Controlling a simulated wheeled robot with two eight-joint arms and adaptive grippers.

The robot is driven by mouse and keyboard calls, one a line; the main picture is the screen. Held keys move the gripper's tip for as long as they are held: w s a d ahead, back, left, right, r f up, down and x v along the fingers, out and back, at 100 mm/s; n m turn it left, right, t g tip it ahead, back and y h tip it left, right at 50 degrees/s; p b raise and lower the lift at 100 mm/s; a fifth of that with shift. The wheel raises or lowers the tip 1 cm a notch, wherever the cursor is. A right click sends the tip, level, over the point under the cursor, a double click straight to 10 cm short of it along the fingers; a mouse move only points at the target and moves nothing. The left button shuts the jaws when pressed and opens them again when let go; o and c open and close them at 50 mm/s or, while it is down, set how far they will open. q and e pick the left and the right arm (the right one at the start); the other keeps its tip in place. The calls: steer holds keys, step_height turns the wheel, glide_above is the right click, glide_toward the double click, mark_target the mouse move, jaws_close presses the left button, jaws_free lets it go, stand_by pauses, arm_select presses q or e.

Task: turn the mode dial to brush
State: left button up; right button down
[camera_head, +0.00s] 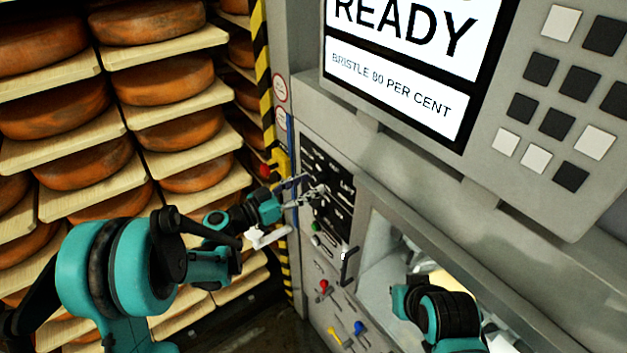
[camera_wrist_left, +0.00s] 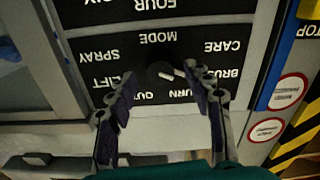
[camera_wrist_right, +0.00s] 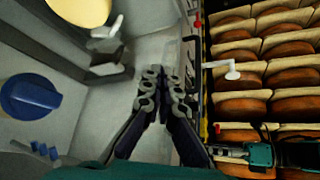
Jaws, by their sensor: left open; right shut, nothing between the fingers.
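The mode dial (camera_wrist_left: 160,73) is a small dark round knob with a white mark on its right side, on a black panel seen upside down in the left wrist view. The BRUSH label (camera_wrist_left: 228,75) lies to its right, partly covered by a finger. LIFT and SPRAY are on its left. My left gripper (camera_wrist_left: 158,78) is open, its fingertips on either side of the dial; contact is not clear. In the head view the left gripper (camera_head: 306,190) is at the black panel (camera_head: 338,190). My right gripper (camera_wrist_right: 164,80) is shut and empty, inside the machine's light opening.
A large blue knob (camera_wrist_right: 30,97) is left of the right gripper. A white-ended handle (camera_head: 345,262), a red knob (camera_head: 324,287) and a blue knob (camera_head: 359,327) sit below the panel. Cheese shelves (camera_head: 160,55) fill the left. A display (camera_head: 405,60) reads READY.

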arm_select(q)
steer(key=shift+x, duration=1.1)
steer(key=c, duration=1.1)
steer(key=shift+f+n+b, duration=0.15)
steer(key=shift+n+b, duration=0.15)
steer(key=shift+b, duration=0.3)
steer(key=shift+c, duration=0.2)
steer(key=o, duration=1.1)
steer(key=shift+o, duration=0.2)
steer(key=shift+a, duration=0.1)
steer(key=v, duration=1.2)
